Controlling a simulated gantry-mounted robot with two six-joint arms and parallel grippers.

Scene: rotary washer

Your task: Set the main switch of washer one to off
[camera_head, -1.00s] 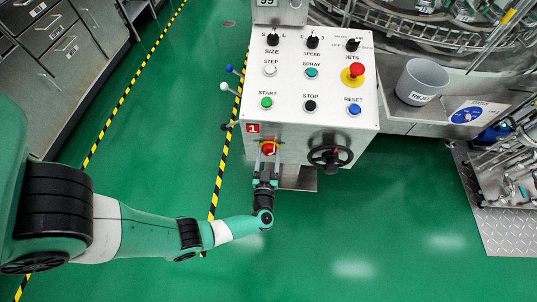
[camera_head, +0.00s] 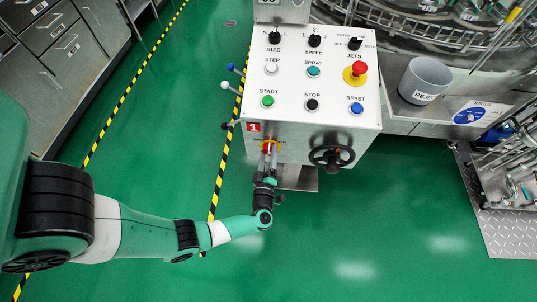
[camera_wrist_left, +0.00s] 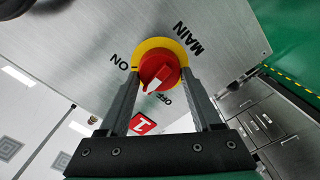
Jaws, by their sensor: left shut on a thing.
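The main switch is a red rotary knob (camera_wrist_left: 166,66) on a yellow round plate (camera_wrist_left: 181,52), with MAIN, ON and OFF printed around it. It also shows as a small red knob (camera_head: 267,146) on the front of washer one's console. My left gripper (camera_head: 268,156) is shut on this knob, one finger on each side in the left wrist view (camera_wrist_left: 160,84). The fingers hide part of the knob's sides. My right gripper is not in view.
The console (camera_head: 330,90) carries several knobs and buttons, including a red emergency stop (camera_head: 359,69). A black handwheel (camera_head: 331,157) sits right of the switch. A grey reject bin (camera_head: 424,81) stands farther right. The green floor in front is clear.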

